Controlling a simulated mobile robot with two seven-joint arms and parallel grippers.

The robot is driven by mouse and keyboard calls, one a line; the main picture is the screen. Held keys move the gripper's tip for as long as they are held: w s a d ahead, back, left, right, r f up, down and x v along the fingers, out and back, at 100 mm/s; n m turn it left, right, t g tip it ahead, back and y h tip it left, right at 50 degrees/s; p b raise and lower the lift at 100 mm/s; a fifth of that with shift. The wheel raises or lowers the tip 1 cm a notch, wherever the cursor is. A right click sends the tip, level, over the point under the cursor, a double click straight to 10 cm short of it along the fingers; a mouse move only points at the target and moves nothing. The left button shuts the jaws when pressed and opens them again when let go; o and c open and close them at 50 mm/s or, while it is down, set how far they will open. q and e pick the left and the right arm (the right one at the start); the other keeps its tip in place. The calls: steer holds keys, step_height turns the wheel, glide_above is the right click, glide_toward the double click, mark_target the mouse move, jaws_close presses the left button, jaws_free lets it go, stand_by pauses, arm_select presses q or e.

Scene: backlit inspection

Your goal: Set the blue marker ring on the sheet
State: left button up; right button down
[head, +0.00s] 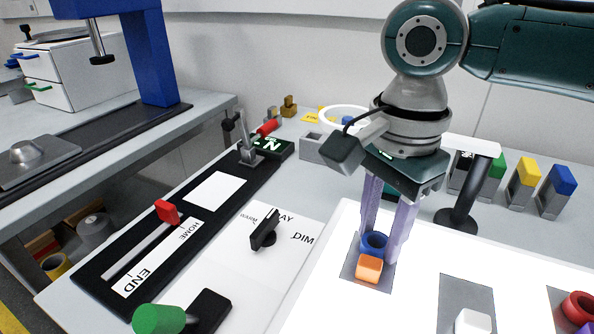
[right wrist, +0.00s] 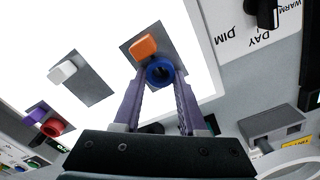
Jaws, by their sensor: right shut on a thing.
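The blue marker ring (head: 375,243) is between the fingertips of my right gripper (head: 385,247), which is shut on it. The ring also shows at the fingertips in the right wrist view (right wrist: 160,72). It is over a grey sheet (head: 384,283) on the bright white panel (head: 340,285). An orange block (head: 369,268) is on the same sheet, right beside the ring; it shows in the right wrist view (right wrist: 144,48) too. I cannot tell whether the ring touches the sheet. My left gripper is in neither view.
A second grey sheet (head: 462,292) bears a white block (head: 472,322). A red ring (head: 578,307) lies at the far right. A dial (head: 264,232) and a red-handled slider (head: 166,211) stand left of the panel. A dark post (head: 462,200) rises behind it.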

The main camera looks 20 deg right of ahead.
steer(key=shift+c, duration=2.3)
jaws_free()
steer(key=shift+f, duration=0.1)
